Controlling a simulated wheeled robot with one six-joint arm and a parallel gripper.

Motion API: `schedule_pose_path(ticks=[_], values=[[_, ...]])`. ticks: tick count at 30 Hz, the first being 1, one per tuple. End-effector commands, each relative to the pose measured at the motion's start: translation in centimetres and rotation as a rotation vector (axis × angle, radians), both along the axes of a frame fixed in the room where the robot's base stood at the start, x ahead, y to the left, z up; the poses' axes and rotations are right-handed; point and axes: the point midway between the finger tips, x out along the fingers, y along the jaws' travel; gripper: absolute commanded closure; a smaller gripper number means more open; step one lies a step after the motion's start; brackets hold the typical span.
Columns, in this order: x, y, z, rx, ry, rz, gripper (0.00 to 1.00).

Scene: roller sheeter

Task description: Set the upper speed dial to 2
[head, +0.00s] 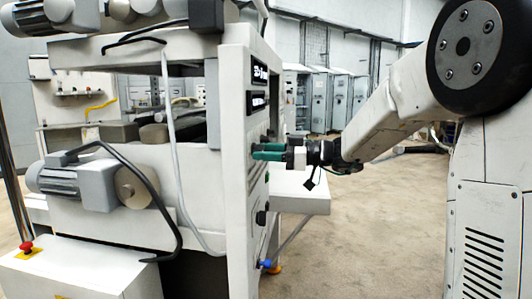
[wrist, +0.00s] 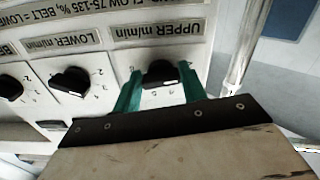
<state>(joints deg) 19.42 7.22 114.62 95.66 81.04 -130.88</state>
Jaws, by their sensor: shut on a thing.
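The upper speed dial (wrist: 160,73) is a black knob below a label reading "UPPER m/min", which appears upside down in the wrist view. My gripper (wrist: 160,80) has its two green fingers on either side of this dial and is shut on it. The fingers partly cover the scale around the dial, and I cannot tell which number its pointer marks. In the head view my gripper (head: 266,151) reaches from the right to the machine's side panel (head: 232,160); the dial is hidden there.
The black lower speed dial (wrist: 70,82) sits just left of the upper one in the wrist view, with another black dial (wrist: 10,88) farther left. A pale post (wrist: 240,45) stands close on the right. A side table (head: 305,195) lies below my gripper.

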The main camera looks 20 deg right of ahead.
Motion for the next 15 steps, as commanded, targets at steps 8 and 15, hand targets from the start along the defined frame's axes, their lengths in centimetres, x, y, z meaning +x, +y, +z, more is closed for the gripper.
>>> schedule_pose_path(ticks=[8,15], values=[[-0.02,-0.02,-0.24,-0.022,-0.029,0.000,0.81],[-0.02,-0.02,-0.23,-0.023,-0.031,0.000,0.81]])
